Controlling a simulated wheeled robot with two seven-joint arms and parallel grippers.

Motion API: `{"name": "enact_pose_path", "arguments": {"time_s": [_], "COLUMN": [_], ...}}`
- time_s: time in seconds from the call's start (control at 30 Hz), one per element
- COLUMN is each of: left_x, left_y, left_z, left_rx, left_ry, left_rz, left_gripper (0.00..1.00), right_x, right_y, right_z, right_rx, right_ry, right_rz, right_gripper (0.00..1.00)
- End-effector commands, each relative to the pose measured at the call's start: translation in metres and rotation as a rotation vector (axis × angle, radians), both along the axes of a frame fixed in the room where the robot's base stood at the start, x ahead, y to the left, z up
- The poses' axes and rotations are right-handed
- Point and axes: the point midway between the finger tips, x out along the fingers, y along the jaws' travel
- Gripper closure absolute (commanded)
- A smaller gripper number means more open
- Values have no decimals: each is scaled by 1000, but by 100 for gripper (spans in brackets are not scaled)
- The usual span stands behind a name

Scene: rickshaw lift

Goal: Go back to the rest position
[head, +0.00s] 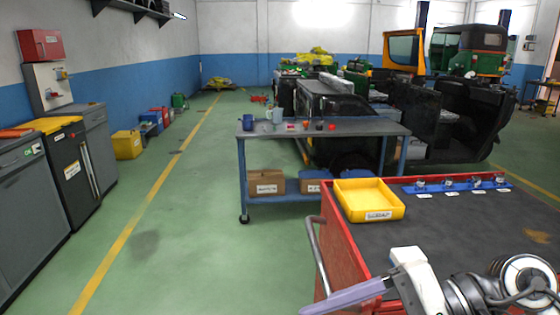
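My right gripper (345,296) is at the bottom of the head view, its arm coming in from the lower right. Its long pale finger points left, in front of the near left corner of the red cart (328,210). I see it side-on, so I cannot tell whether it is open or shut. No object shows in it. My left gripper is out of view.
The red cart's dark top holds a yellow bin (368,200) and a blue strip (458,185) with several small parts. A blue wheeled table (350,127) stands beyond. Grey cabinets (75,165) line the left wall. Green floor (190,220) between is clear.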

Motion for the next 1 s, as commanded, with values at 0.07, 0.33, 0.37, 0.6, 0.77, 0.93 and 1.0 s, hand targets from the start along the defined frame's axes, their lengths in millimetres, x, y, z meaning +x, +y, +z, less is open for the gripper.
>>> {"name": "enact_pose_path", "arguments": {"time_s": [0.07, 0.33, 0.37, 0.6, 0.77, 0.93, 1.0], "left_x": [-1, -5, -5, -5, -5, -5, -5], "left_y": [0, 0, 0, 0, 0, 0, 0], "left_z": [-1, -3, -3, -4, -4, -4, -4], "left_rx": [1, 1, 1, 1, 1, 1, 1], "left_ry": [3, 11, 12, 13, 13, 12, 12], "left_rz": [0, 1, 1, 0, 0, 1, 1], "left_gripper": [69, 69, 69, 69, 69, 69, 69], "right_x": [-3, 85, 90, 60, -4, -64, -78], "right_y": [32, -19, -29, -86, -96, -94, -92], "right_z": [19, -20, -40, -210, -303, -357, -367], "right_rx": [321, 1332, 1427, -1514, -1283, -1143, -1113], "right_ry": [387, 1913, 2053, -2056, -1571, -1240, -1167], "right_rz": [-136, -588, -622, 557, 393, 287, 263], "right_gripper": [27, 27, 27, 27, 27, 27, 27]}}
